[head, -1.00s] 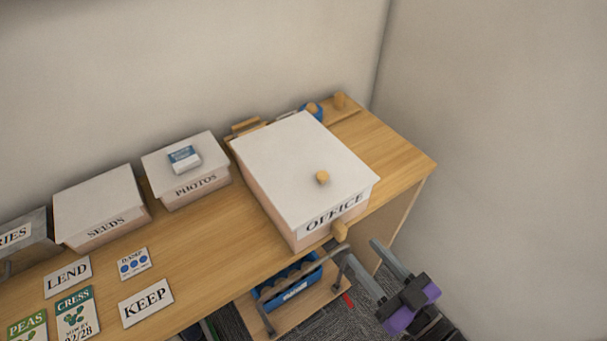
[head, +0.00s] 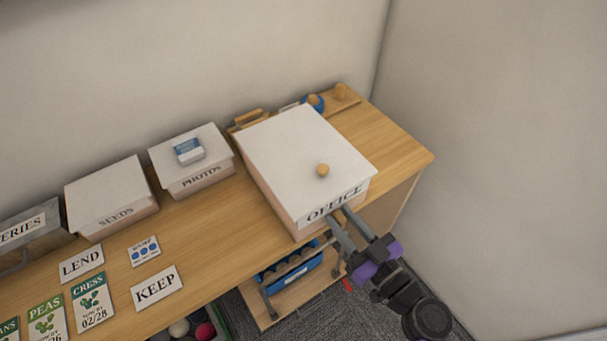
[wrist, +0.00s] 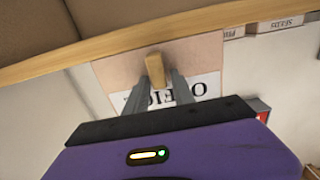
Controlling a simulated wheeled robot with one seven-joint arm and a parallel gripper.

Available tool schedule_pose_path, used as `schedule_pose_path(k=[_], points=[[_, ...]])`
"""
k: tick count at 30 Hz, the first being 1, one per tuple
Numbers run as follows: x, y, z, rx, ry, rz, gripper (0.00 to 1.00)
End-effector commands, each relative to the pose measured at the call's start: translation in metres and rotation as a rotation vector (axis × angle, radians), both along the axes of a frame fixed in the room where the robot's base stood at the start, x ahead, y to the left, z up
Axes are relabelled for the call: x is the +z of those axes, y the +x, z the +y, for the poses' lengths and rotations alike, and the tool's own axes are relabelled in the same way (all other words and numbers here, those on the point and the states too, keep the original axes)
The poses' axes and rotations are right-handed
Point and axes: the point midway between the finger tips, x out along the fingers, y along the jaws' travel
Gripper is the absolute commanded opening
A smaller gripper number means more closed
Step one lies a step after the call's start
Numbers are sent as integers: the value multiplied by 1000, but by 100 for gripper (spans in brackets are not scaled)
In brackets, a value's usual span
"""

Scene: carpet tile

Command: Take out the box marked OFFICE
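The box marked OFFICE (head: 312,150) stands lidded on the right part of the wooden desk, its labelled front at the desk's front edge. A wooden knob (head: 322,170) sits on its lid. A wooden front knob (wrist: 155,68) shows in the wrist view beside the upside-down OFFICE label (wrist: 205,88); in the head view my gripper hides it. My gripper (head: 342,216) is at the box front. Its two grey fingers are apart, one on each side of the front knob (wrist: 158,80). I see no clear grip on it.
Boxes marked PHOTOS (head: 190,160) and SEEDS (head: 112,197) stand to the left. Behind the OFFICE box are a wooden tray (head: 345,100) and a blue tape roll (head: 314,103). Cards lie at the desk's left. A wall closes the right side.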

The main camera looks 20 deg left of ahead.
Motion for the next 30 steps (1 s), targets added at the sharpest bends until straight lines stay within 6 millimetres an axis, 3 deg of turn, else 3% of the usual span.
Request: schedule_pose_path(k=[1,4,20,26,30], points=[[0,0,0,0,0,0,18],[0,0,0,0,0,0,0],[7,0,0,0,3,-2,0],[31,0,0,0,2,-5,0],[65,0,-1,-2,2,-9,0]])
